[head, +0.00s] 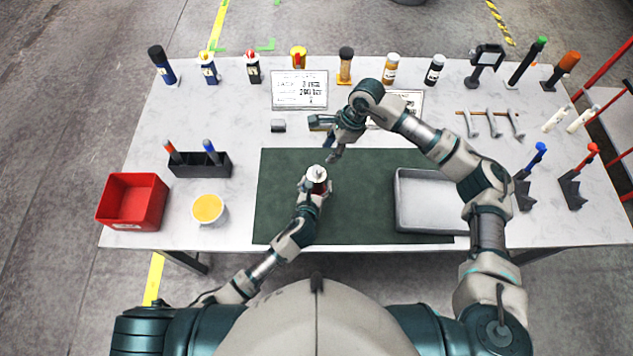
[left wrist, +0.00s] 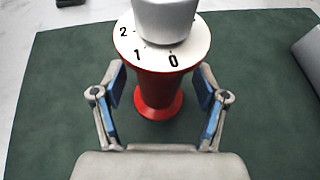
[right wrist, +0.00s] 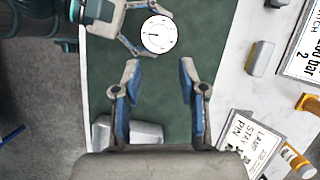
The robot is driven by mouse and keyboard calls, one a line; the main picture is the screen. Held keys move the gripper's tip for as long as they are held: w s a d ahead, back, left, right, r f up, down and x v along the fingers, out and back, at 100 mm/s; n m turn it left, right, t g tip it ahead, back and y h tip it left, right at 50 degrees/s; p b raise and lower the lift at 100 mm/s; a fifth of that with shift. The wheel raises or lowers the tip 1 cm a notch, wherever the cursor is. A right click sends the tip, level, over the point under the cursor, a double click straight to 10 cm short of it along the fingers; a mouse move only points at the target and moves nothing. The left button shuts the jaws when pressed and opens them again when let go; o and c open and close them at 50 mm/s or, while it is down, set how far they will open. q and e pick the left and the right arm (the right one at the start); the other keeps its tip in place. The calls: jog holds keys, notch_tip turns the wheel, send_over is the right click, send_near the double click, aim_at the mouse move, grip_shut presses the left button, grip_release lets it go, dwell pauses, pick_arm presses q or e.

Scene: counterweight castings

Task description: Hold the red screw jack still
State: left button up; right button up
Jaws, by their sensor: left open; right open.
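The red screw jack (head: 320,187) stands upright on the dark green mat (head: 280,215). In the left wrist view the jack (left wrist: 155,88) has a flared red base, a white dial marked 0, 1 and 2, and a grey cap. My left gripper (left wrist: 160,100) is open, with one blue-padded finger on each side of the jack's waist; gaps show between pads and jack. My right gripper (head: 335,155) is open and empty above the mat, just behind the jack. In the right wrist view the jack's round white top (right wrist: 158,34) lies beyond the right fingertips (right wrist: 157,75).
A grey metal tray (head: 402,215) lies on the mat's right part. A red bin (head: 133,225), a yellow-filled bowl (head: 208,208) and a black holder (head: 187,168) are on the left. Signs (head: 299,103), bottles and tools line the back. The mat's left part is clear.

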pick_arm(q)
jog(key=shift+w+d+f, duration=0.1)
jog(key=shift+w, duration=0.25)
